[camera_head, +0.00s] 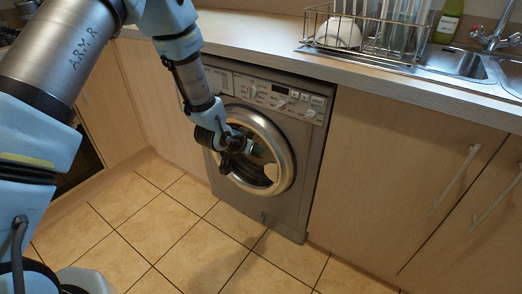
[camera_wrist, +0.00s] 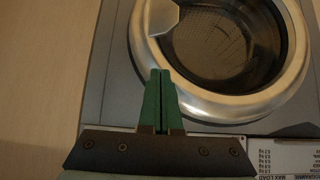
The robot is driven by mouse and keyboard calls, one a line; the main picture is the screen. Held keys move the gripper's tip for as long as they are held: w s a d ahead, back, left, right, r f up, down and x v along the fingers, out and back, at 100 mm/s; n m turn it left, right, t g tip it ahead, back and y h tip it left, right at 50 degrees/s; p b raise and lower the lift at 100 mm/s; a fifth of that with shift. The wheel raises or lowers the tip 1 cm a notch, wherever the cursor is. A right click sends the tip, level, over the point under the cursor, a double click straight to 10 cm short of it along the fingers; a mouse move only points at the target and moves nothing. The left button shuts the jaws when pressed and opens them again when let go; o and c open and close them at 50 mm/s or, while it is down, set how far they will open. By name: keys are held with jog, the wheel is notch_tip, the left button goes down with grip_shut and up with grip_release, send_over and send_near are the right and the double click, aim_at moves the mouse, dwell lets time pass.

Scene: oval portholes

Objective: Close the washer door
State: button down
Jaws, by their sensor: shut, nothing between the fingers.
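The grey washer (camera_head: 312,135) stands under the counter, between wooden panels. Its round door (camera_head: 287,165) has a silver ring and dark glass. The door lies flush or nearly flush with the front; I cannot tell whether it is latched. My gripper (camera_head: 254,149) is in front of the door and hides part of its left and middle. In the wrist view, my shut green fingers (camera_wrist: 160,74) overlap the silver door ring (camera_wrist: 225,108), just beside the pale handle piece (camera_wrist: 163,17). Nothing is between the fingers. Whether they touch the ring is unclear.
The counter (camera_head: 285,52) runs above the washer, with a dish rack (camera_head: 365,35), a sink (camera_head: 455,62) and a green bottle (camera_head: 448,20). Cabinet doors with bar handles (camera_head: 456,178) are at right. The tiled floor (camera_head: 190,240) in front is clear.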

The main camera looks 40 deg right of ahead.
jog(key=v, duration=0.8)
jog(key=shift+s+a, duration=0.1)
jog(key=shift+a, duration=0.05)
jog(key=w+a+r+n+t+y+p, duration=0.1)
jog(key=w+a+r+n+y+p, duration=0.1)
jog(key=w+a+r, duration=0.35)
jog(key=w+a+r+n+t+y+p, duration=0.1)
jog(key=w+a+r+n+y+p, duration=0.15)
jog(key=a, duration=0.65)
jog(key=w+a+r+n+y+p, duration=0.1)
jog(key=w+a+r+n, duration=0.1)
jog(key=w+a+r, duration=0.35)
jog(key=s+a+r+n+g+y+p, duration=0.1)
jog(key=s+a+r+n+p, duration=0.2)
jog(key=a, duration=0.9)
jog(key=s+a+r+n+g+y+p, duration=0.1)
jog(key=s+a+r+n, duration=0.4)
jog(key=a, duration=0.7)
notch_tip(320, 180, up, 2)
jog(key=shift+s+r+y+p, duration=0.1)
jog(key=shift+s+y+p, duration=0.4)
jog(key=shift+y+p, duration=0.35)
jog(key=shift+a, duration=0.2)
